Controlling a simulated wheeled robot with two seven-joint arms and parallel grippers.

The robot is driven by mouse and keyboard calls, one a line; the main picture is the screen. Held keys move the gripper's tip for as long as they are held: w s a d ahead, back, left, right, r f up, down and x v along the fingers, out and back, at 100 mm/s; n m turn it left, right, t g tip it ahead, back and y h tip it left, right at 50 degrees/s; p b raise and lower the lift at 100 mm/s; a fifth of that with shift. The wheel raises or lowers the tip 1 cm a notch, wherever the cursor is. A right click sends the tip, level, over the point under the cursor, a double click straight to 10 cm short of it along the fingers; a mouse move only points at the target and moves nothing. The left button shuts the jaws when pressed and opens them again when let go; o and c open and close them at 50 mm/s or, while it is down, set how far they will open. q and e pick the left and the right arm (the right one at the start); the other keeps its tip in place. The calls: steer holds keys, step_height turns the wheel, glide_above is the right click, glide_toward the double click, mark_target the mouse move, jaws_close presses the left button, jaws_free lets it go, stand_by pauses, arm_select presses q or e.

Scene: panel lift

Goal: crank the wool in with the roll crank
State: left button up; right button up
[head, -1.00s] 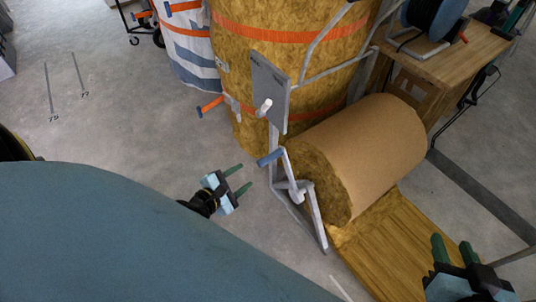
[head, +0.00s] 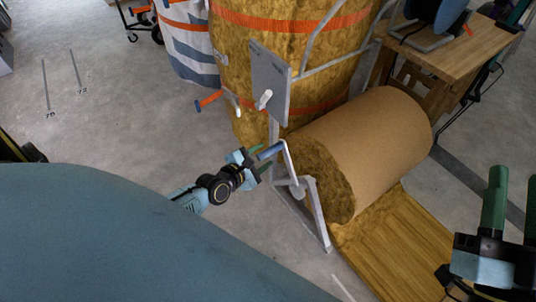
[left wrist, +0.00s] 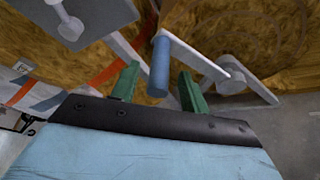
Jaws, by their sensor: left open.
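The roll crank is a grey arm with a blue handle (head: 270,152), mounted on a grey metal stand (head: 314,215) at the left end of the wool roll (head: 375,145). My left gripper (head: 262,160) is open at the handle. In the left wrist view the blue handle (left wrist: 160,66) stands between the two green fingers (left wrist: 158,85), with gaps on both sides. The roll has a brown paper outside and a yellow-brown wool end. A flat strip of wool (head: 400,245) runs from it along the floor. My right gripper (head: 512,205) is open and empty at the right edge.
A tall wool bale (head: 240,70) with orange bands stands behind the crank. A grey plate (head: 268,80) with a white knob stands above the crank. A wooden bench (head: 455,50) with a cable reel is at the back right.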

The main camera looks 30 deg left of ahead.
mark_target(268, 152)
arm_select(q)
steer(key=shift+b+x, duration=0.6)
steer(key=shift+x, duration=1.1)
arm_select(e)
steer(key=shift+s+d+r+t+y, duration=0.15)
steer(key=shift+s+r+t+y, duration=0.25)
steer(key=shift+s+r+t, duration=0.55)
steer(key=shift+w+t, duration=0.1)
steer(key=shift+t, duration=0.15)
arm_select(q)
jaws_close()
